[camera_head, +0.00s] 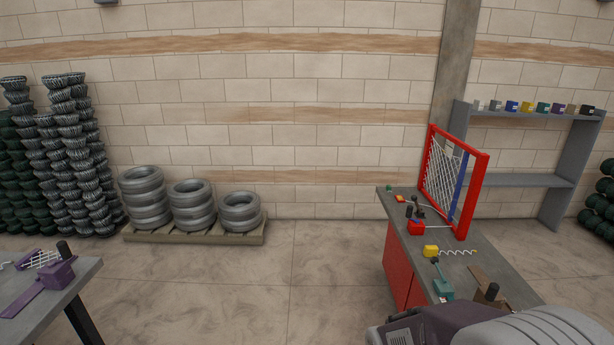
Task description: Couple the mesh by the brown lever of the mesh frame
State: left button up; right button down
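The red mesh frame (478,190) stands upright on the grey workbench at the right, with white mesh (440,178) filling part of it and a blue bar (460,188) beside the mesh. A brown lever-like part (485,280) with a dark knob lies at the bench's near right end, partly hidden by my purple-and-grey arm link. Neither the left nor the right gripper shows.
On the bench are a teal lever part (443,287), a yellow block (430,251) with a wavy wire, and a red lever part (416,228). A purple lever part (55,273) is on another table at left. Tyres (190,205) stand on a pallet. The middle floor is clear.

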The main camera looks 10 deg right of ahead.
aim_at(413, 198)
jog(key=i+l, duration=0.15)
jog(key=i, duration=0.35)
jog(key=i+l+u, duration=0.1)
jog(key=i, duration=0.4)
jog(key=i+l+u, duration=0.1)
jog(key=i, duration=0.45)
jog(key=i+l+z, duration=0.15)
jog(key=i+l, duration=0.4)
jog(key=l, duration=0.2)
jog(key=i+l+z, duration=0.15)
jog(key=i+l, duration=0.4)
jog(key=l, duration=0.15)
